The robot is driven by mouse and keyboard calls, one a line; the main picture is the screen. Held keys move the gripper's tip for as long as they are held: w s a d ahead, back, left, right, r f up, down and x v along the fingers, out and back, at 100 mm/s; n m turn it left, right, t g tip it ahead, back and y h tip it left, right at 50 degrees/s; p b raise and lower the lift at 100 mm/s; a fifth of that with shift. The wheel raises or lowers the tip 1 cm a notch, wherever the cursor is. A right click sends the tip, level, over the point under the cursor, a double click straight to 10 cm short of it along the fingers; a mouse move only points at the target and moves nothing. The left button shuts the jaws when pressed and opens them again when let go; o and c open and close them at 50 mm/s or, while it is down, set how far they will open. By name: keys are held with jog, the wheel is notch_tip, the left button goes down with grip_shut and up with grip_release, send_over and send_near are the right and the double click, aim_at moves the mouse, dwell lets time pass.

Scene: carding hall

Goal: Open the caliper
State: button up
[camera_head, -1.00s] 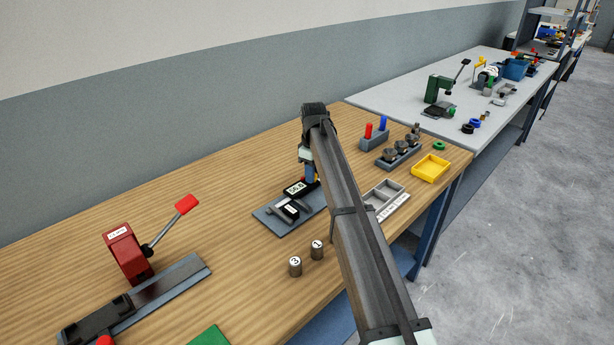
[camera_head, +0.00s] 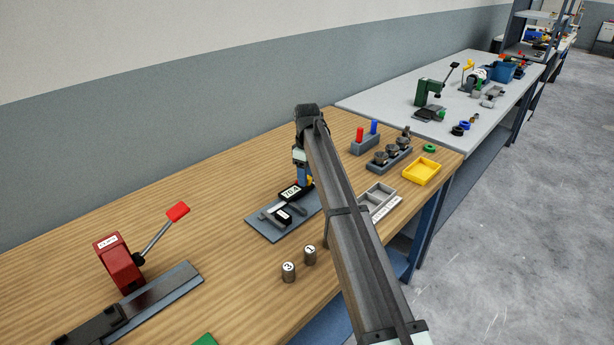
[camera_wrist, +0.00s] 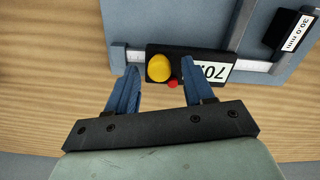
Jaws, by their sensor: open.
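The caliper (camera_wrist: 134,56) lies on a blue-grey plate (camera_head: 262,228) on the wooden bench. Its black slider (camera_wrist: 197,54) carries a white display, a yellow round knob (camera_wrist: 159,68) and a small red button (camera_wrist: 173,84). The display appears to read about 70, upside down and partly cut by my finger in the wrist view. My gripper (camera_wrist: 158,88) is open, with its blue fingers on either side of the knob, apart from it. In the head view my gripper (camera_head: 304,174) is at the slider's far end, and my arm hides part of the area.
A block labelled 30.0 mm (camera_wrist: 290,33) sits by the caliper's beam. Two numbered weights (camera_head: 288,272) stand nearer. A red lever press (camera_head: 118,263) is at left. A grey tray (camera_head: 377,196), a yellow tray (camera_head: 422,171) and a weight rack (camera_head: 389,160) are at right.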

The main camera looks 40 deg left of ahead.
notch_tip(320, 180, up, 13)
dwell(0.4)
dwell(0.5)
